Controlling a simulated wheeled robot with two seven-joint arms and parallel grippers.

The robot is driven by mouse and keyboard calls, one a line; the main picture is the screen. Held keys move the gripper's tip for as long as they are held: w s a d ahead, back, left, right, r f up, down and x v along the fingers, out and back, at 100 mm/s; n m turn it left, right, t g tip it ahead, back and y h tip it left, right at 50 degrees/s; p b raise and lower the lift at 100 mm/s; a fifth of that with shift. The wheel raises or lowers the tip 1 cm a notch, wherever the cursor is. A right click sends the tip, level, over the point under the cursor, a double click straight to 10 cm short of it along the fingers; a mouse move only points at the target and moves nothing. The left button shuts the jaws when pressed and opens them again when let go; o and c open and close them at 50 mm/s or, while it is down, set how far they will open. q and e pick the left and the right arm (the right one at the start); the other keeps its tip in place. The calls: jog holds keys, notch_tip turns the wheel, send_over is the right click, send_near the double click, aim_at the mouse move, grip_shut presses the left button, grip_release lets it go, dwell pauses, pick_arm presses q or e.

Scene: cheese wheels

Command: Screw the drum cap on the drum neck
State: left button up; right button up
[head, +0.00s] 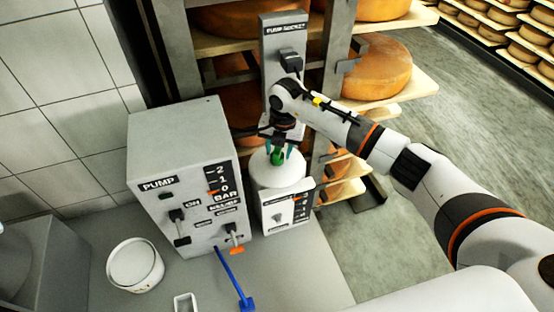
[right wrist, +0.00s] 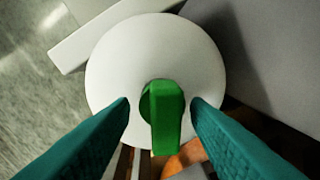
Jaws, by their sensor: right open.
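The white drum (head: 284,177) stands between the pump box and the cheese rack. Its rounded top (right wrist: 145,55) fills the middle of the right wrist view. The green drum cap (head: 277,158) is at the top of the drum, and it shows in the right wrist view (right wrist: 165,120) with an upright grip. Whether it is threaded on the neck cannot be told; the neck is hidden. My right gripper (head: 278,151) is over the cap with its teal fingers apart, one on each side. In the right wrist view, gaps show between fingers and cap. My left gripper is out of view.
The pump socket post (head: 284,35) rises behind. A round white tub (head: 134,265) and blue piece (head: 246,303) are on the bench. Cheese shelves stand behind.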

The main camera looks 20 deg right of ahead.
notch_tip(320, 180, up, 12)
jog(key=b, duration=0.2)
jog(key=shift+s+d+f, duration=0.25)
jog(key=shift+s+d, duration=0.1)
jog(key=shift+s, duration=0.1)
jog(key=shift+b, duration=0.35)
jog(key=shift+c, duration=0.3)
